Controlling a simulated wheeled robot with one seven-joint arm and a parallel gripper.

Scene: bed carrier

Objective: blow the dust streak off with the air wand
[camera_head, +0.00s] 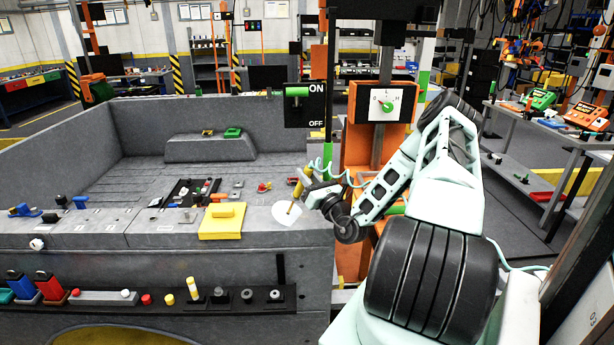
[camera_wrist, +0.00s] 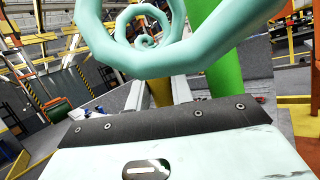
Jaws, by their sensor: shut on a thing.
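My gripper (camera_head: 308,186) is shut on the yellow air wand (camera_head: 298,189), above the right end of the grey bed's near ledge. The wand tilts, its thin tip pointing down and left. A white, fan-shaped or round patch (camera_head: 283,217) shows at the tip on the ledge; I cannot tell whether it is an air jet or dust. No separate dust streak can be made out. A teal coiled hose (camera_head: 325,167) runs from the wand to the right. In the wrist view the hose (camera_wrist: 150,45) hides much of the wand, and a bit of yellow (camera_wrist: 160,92) shows between the fingers.
A yellow block with a handle (camera_head: 222,221) sits on the ledge left of the wand. A black tray of small parts (camera_head: 190,193) lies behind it. An ON/OFF lever panel (camera_head: 298,105) and an orange dial post (camera_head: 384,103) stand behind and right.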

